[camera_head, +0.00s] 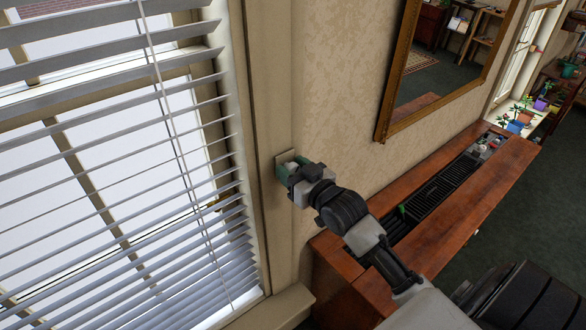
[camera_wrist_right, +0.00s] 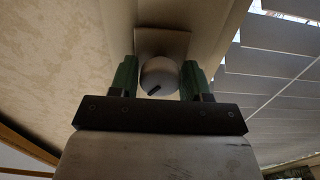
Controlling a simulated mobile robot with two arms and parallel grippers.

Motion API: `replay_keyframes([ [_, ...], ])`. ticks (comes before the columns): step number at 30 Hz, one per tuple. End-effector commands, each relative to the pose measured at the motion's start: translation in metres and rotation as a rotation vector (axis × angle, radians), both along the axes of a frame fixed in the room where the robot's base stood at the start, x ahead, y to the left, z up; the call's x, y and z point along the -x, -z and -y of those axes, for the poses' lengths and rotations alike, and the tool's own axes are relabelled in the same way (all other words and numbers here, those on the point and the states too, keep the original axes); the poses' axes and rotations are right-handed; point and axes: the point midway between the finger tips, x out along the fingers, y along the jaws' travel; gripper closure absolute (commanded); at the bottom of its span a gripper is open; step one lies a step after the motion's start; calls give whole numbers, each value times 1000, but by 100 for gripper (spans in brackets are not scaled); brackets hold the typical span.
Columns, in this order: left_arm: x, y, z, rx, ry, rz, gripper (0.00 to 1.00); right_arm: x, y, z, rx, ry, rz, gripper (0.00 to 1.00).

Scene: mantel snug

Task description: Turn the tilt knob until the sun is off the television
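The tilt knob (camera_wrist_right: 158,75) is a round pale knob with a dark mark, on a square plate (camera_wrist_right: 163,42) fixed to the window frame. My right gripper (camera_wrist_right: 158,78) has its green fingers on either side of the knob, with slim gaps showing, so it looks open around it. In the head view my right gripper (camera_head: 291,172) is at the plate (camera_head: 283,158) and mostly hides the knob. The blinds (camera_head: 120,170) hang at the left with slats tilted and bright gaps between them. The television is not identifiable in view. My left gripper is out of view.
A gold-framed mirror (camera_head: 390,120) hangs on the wall to the right. Below it a wooden mantel (camera_head: 480,200) with a dark grille (camera_head: 445,190) runs along the wall. Potted plants (camera_head: 520,118) stand at the far right. The window sill (camera_head: 270,309) is below the blinds.

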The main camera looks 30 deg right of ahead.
Motion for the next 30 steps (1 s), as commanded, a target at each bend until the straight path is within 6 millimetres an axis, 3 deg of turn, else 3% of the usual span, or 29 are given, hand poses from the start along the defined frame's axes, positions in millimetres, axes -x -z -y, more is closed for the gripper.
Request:
replay_keyframes([
  [1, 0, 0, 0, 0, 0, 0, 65, 0, 0, 0, 0, 0, 0, 61],
  [6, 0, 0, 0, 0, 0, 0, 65, 0, 0, 0, 0, 0, 0, 84],
  [15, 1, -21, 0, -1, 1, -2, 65, 0, -4, 1, -157, 0, -14, 84],
  [23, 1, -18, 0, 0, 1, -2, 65, 0, -1, 1, -176, 0, -12, 84],
  [24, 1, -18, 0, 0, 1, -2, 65, 0, -1, 1, -176, 0, -12, 57],
  [28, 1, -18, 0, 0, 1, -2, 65, 0, -1, 1, -175, 0, -12, 37],
  [30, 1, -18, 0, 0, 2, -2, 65, 0, -1, 1, -175, 0, -13, 36],
])
